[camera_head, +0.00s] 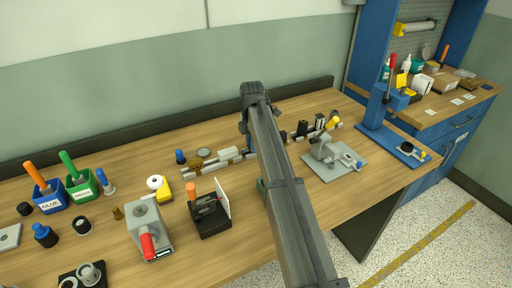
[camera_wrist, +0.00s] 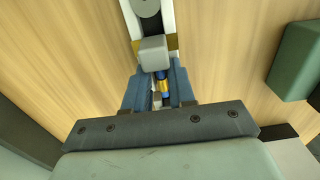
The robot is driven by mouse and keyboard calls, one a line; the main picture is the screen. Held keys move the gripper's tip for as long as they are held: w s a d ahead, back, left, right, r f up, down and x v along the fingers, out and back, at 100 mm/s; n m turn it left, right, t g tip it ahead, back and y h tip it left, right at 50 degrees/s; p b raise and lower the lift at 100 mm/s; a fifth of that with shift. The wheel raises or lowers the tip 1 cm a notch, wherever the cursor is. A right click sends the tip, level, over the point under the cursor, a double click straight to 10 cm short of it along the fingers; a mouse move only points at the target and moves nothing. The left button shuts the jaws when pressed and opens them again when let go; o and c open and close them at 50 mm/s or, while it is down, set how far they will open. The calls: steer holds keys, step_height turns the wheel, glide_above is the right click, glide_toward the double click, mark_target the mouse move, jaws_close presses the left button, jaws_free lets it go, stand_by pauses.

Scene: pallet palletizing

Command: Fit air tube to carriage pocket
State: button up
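In the wrist view, the blue fingers of my gripper (camera_wrist: 161,88) stand on either side of a small blue and gold cylindrical piece (camera_wrist: 164,86), which may be the air tube. I cannot tell whether the fingers press on it or leave a narrow gap. A grey block (camera_wrist: 153,48) on a pale rail (camera_wrist: 168,14) lies just beyond the fingertips; the carriage pocket cannot be made out. In the head view, my arm hides my fingertips and the middle of the row of rail parts (camera_head: 215,162) on the wooden bench.
A grey clamp fixture (camera_head: 322,150) stands right of my arm, and a blue press (camera_head: 382,110) beyond it. A black stand with a white plate (camera_head: 209,212), a red-handled grey block (camera_head: 149,229) and blue (camera_head: 53,204) and green (camera_head: 84,190) bins stand left.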

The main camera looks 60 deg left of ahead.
jaws_close()
steer(key=shift+r, duration=0.15)
steer(key=shift+r, duration=2.35)
steer(key=shift+c, duration=1.2)
jaws_free()
jaws_close()
